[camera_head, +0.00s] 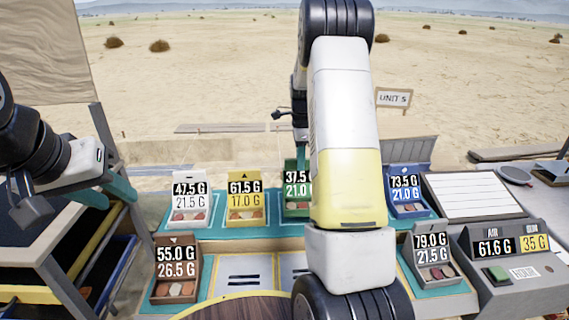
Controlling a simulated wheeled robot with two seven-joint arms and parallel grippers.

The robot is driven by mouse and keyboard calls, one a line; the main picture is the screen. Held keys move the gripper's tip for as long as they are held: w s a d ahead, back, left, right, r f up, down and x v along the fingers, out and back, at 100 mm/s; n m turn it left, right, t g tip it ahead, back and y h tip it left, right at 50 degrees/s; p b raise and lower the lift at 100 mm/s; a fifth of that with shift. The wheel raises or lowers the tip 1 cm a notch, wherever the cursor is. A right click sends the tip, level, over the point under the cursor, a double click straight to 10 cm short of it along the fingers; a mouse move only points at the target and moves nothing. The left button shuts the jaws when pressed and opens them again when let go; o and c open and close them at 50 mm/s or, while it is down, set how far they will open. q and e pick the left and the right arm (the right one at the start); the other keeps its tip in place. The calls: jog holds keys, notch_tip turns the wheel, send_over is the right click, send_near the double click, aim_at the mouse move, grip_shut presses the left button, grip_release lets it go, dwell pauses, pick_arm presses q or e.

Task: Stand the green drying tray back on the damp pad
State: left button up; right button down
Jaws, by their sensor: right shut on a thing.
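The green drying tray (291,207) stands in the back row, its label reading 37.5 G over 21.0. My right arm hides its right part. My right gripper (300,145) is above it, partly hidden behind my arm, with a teal finger showing at the tray's top; it is shut on the tray. I cannot tell whether the tray's base touches the surface below. My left gripper (122,189) is at the far left, away from the trays; its jaw gap is not clear. Which surface is the damp pad is not clear; a teal mat (215,233) lies under the back row.
White (189,215), yellow (245,215) and blue (407,208) trays stand in the back row. A brown tray (176,289) and a grey tray (432,269) stand in front. Between them lie pale marked panels (237,265). A grey readout box (505,280) is at right.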

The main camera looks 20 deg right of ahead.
aim_at(302, 186)
jog(key=shift+w+d, duration=0.1)
jog(key=shift+w, duration=0.1)
jog(key=shift+f, duration=1.75)
jog(key=shift+f, duration=0.2)
jog(key=c, duration=1.4)
grip_release()
